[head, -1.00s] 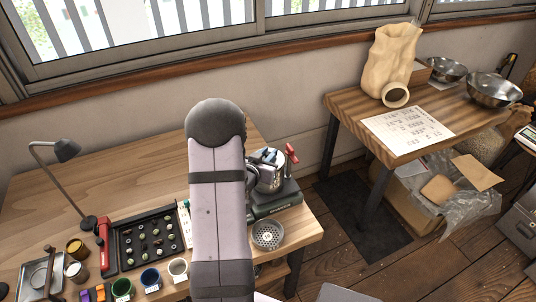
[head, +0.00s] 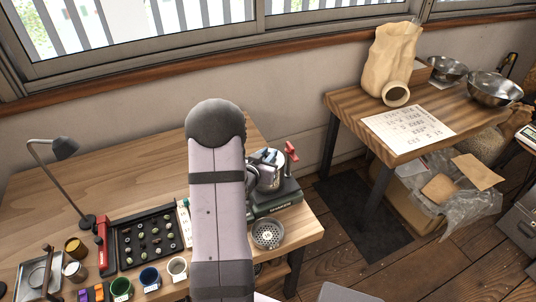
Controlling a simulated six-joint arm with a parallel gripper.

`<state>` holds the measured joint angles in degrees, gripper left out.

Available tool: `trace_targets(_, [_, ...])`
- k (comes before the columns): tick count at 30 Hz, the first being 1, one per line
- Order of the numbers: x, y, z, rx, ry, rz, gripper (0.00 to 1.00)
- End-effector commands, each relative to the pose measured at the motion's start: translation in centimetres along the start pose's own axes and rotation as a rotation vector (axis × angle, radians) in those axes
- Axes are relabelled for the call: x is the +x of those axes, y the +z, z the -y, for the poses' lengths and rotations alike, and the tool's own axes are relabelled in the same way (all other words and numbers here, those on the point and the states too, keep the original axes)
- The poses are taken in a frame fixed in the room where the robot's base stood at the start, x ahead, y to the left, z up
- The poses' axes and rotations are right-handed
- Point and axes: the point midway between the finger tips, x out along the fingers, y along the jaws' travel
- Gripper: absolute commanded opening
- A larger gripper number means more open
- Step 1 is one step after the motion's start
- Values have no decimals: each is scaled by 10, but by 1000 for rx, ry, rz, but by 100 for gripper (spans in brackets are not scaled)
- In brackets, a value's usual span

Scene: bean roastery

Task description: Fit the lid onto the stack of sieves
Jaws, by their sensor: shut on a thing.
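The stack of sieves (head: 270,182) is a silver metal cylinder standing on the dark green base of a shaker (head: 276,201), near the right end of the workbench. My gripper (head: 262,157) is at the top left of the stack, mostly hidden behind my own arm. It is shut on the lid, of which little can be made out. I cannot tell whether the lid touches the stack's rim. A red clamp handle (head: 291,152) stands up just right of the stack.
A round perforated metal sieve (head: 268,234) lies in front of the shaker. Left of my arm are a black bean tray (head: 146,265), several small cups and a desk lamp (head: 62,148). A second table (head: 340,103) at right holds a paper bag (head: 394,55) and steel bowls.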

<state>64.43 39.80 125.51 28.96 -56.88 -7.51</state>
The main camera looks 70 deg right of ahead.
Motion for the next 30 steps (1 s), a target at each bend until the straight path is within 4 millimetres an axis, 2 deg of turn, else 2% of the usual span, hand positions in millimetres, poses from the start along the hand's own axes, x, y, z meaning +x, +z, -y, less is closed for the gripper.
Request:
trace_targets(3, [1,2,0,0,0,-2,0])
trace_targets(4, [1,2,0,0,0,-2,20])
trace_targets(5, [1,2,0,0,0,-2,26])
trace_targets(17, [-2,2,0,0,0,1,26])
trace_targets(30, [-32,1,1,-1,-2,1,26])
